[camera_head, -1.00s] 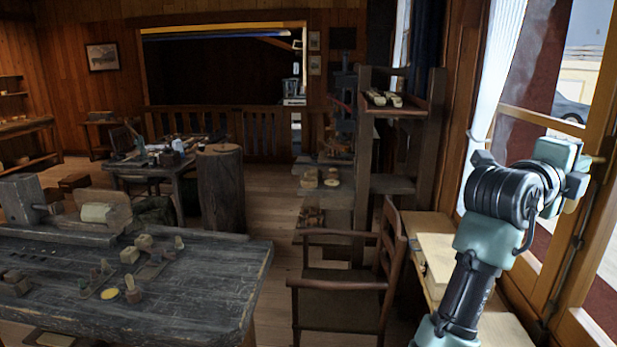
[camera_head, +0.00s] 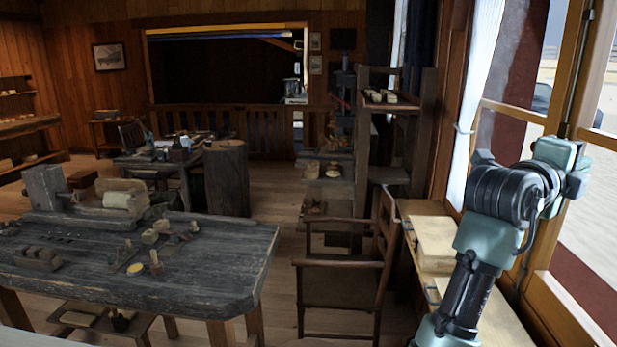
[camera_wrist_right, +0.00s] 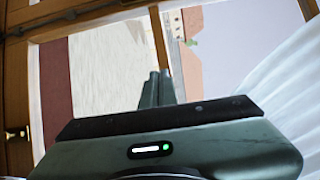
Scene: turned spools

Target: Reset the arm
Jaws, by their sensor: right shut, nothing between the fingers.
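My right arm (camera_head: 475,250) rises at the right of the head view, bent at the elbow, in front of the window. In the right wrist view my right gripper (camera_wrist_right: 158,88) has its two fingers together, with nothing between them, and points toward the window glass. The fingertips are hard to make out in the head view. My left arm and gripper are not in view.
A dark workbench (camera_head: 200,270) with spools and small wooden parts stands at the left. A wooden chair (camera_head: 340,285) is in the middle, close to a low shelf (camera_head: 410,222) under the window. A white curtain (camera_head: 478,95) hangs beside the window frame. Bare floor (camera_head: 275,220) shows between bench and chair.

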